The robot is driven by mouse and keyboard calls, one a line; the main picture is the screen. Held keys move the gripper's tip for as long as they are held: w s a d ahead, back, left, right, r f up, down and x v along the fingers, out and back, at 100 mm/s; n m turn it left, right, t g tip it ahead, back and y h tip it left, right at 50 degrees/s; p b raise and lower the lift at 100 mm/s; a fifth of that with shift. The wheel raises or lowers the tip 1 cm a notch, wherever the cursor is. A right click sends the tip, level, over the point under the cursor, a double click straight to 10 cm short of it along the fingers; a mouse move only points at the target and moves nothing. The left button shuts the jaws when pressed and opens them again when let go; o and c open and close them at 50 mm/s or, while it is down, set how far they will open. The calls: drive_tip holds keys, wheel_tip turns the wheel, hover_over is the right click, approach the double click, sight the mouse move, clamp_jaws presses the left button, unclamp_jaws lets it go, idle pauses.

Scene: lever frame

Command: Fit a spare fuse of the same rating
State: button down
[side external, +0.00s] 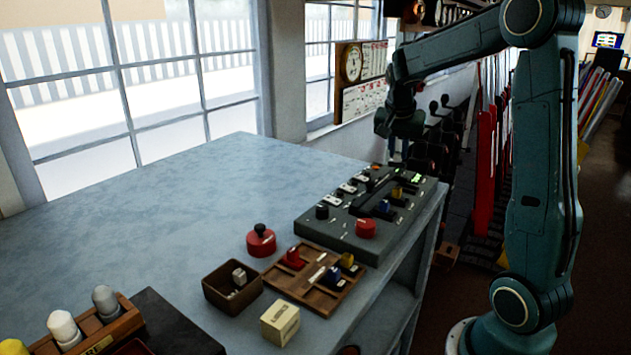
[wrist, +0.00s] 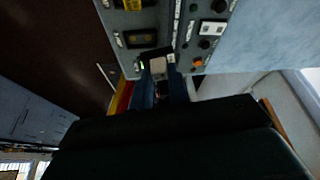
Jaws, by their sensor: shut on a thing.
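The grey fuse panel (side external: 335,232) lies on the bench with a yellow fuse (side external: 397,192) and a blue fuse (side external: 384,207) standing in it. My gripper (side external: 396,158) is above the panel's far end, pointing down. In the wrist view my gripper (wrist: 164,78) is shut on a small pale fuse (wrist: 157,65), whose rating I cannot read. The fingers partly hide it, and I cannot tell whether it touches the panel. A wooden tray (side external: 318,298) holds red (side external: 293,258), blue (side external: 333,276) and yellow (side external: 347,260) fuses.
A brown box (side external: 213,294) holds pale pieces. A red-based black knob (side external: 261,241) and a cream block (side external: 280,323) stand nearby. The panel carries a red knob (side external: 366,229), a lit green lamp (side external: 416,179) and an orange lamp (wrist: 197,62).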

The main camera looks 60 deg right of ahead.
drive_tip(key=shift+s+d+m+g, duration=0.5)
drive_tip(key=shift+s+d+m, duration=0.7)
drive_tip(key=shift+s+d, duration=0.15)
drive_tip(key=shift+w+f, duration=0.1)
drive_tip(key=shift+f, duration=0.15)
drive_tip(key=shift+f, duration=2.5)
drive_tip(key=shift+f, duration=0.75)
drive_tip(key=c, duration=0.8)
unclamp_jaws()
drive_tip(key=shift+r, duration=0.1)
drive_tip(key=shift+r, duration=2.95)
